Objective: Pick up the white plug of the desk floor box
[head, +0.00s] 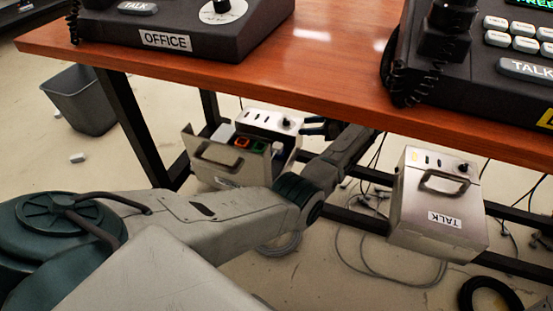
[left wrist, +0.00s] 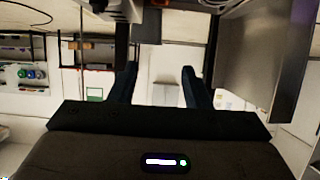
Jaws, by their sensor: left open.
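Two metal floor boxes are under the desk in the head view. The left floor box (head: 232,170) has its front lid with a handle swung open, showing orange and green parts inside. A small whitish piece (head: 278,148) at its right side may be the white plug; it is too small to be sure. My left gripper (head: 313,126) is just right of this box, partly hidden beneath the desk. In the left wrist view its two dark fingers (left wrist: 159,82) are apart with nothing held between them. My right gripper is not in view.
The right floor box (head: 440,205), labelled TALK, stands closed with a handle on top. The wooden desk (head: 310,72) overhangs my left arm and carries black phone consoles (head: 180,30). Desk legs, a crossbar and loose cables (head: 375,260) crowd the floor. A grey bin (head: 80,100) stands left.

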